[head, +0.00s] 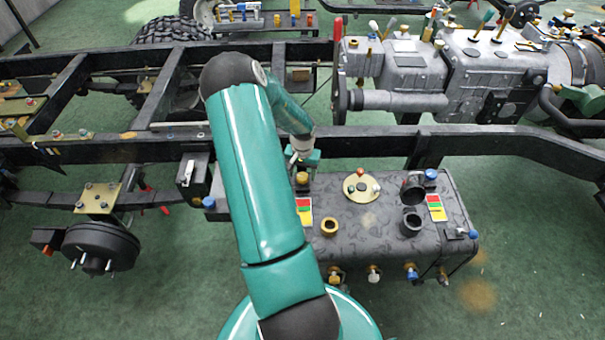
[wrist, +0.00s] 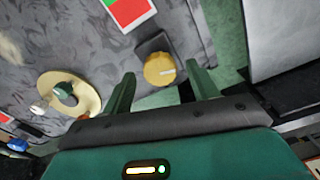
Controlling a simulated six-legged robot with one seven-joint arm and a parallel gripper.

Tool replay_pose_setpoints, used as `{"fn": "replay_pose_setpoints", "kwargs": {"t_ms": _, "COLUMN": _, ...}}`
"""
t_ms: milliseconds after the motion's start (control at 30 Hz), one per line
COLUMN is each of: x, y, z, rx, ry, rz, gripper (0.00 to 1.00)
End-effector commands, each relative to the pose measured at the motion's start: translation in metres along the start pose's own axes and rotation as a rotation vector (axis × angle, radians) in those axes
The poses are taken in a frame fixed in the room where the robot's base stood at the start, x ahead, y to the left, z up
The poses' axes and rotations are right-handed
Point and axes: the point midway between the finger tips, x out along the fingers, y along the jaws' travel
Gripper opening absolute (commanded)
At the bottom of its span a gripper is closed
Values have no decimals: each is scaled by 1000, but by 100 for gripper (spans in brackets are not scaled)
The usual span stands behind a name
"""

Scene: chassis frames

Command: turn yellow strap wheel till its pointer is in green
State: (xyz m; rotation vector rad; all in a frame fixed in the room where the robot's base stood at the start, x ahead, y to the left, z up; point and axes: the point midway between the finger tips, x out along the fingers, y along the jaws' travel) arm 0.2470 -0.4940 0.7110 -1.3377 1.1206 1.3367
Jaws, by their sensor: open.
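The yellow strap wheel (wrist: 159,68) sits on a dark square base at the edge of the grey tank (wrist: 85,30). In the head view the wheel (head: 302,179) is just below my gripper (head: 303,158). A pale mark shows on its face in the wrist view; I cannot tell for certain that it is the pointer. A colour card (wrist: 128,10) with red and green lies beside the wheel; in the head view the card (head: 304,211) also shows yellow. In the wrist view my gripper (wrist: 162,82) is open, its fingers apart on either side below the wheel, with nothing between them.
The tank (head: 380,215) also carries a round cream plate (head: 361,187) with small knobs, a brass ring (head: 329,227), dark cylinders (head: 411,222) and a second colour card (head: 436,207). A black chassis rail (head: 480,140) runs behind the tank. Green floor (head: 530,270) is open at right.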

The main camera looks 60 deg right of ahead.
Motion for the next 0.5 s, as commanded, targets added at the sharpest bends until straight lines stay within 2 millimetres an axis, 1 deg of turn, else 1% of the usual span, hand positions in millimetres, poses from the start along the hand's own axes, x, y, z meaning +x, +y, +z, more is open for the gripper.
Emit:
{"fn": "replay_pose_setpoints", "kwargs": {"t_ms": 33, "x": 4, "y": 0, "z": 0, "rx": 0, "ry": 0, "rz": 1, "gripper": 59}}
{"fn": "replay_pose_setpoints", "kwargs": {"t_ms": 133, "x": 9, "y": 0, "z": 0, "rx": 0, "ry": 1, "rz": 1, "gripper": 59}}
{"fn": "replay_pose_setpoints", "kwargs": {"t_ms": 367, "x": 9, "y": 0, "z": 0, "rx": -1, "ry": 2, "rz": 0, "gripper": 59}}
{"fn": "replay_pose_setpoints", "kwargs": {"t_ms": 400, "x": 9, "y": 0, "z": 0, "rx": 0, "ry": 1, "rz": 0, "gripper": 55}}
{"fn": "replay_pose_setpoints", "kwargs": {"t_ms": 467, "x": 9, "y": 0, "z": 0, "rx": 0, "ry": 1, "rz": 0, "gripper": 43}}
{"fn": "replay_pose_setpoints", "kwargs": {"t_ms": 500, "x": 9, "y": 0, "z": 0, "rx": 0, "ry": 1, "rz": 0, "gripper": 36}}
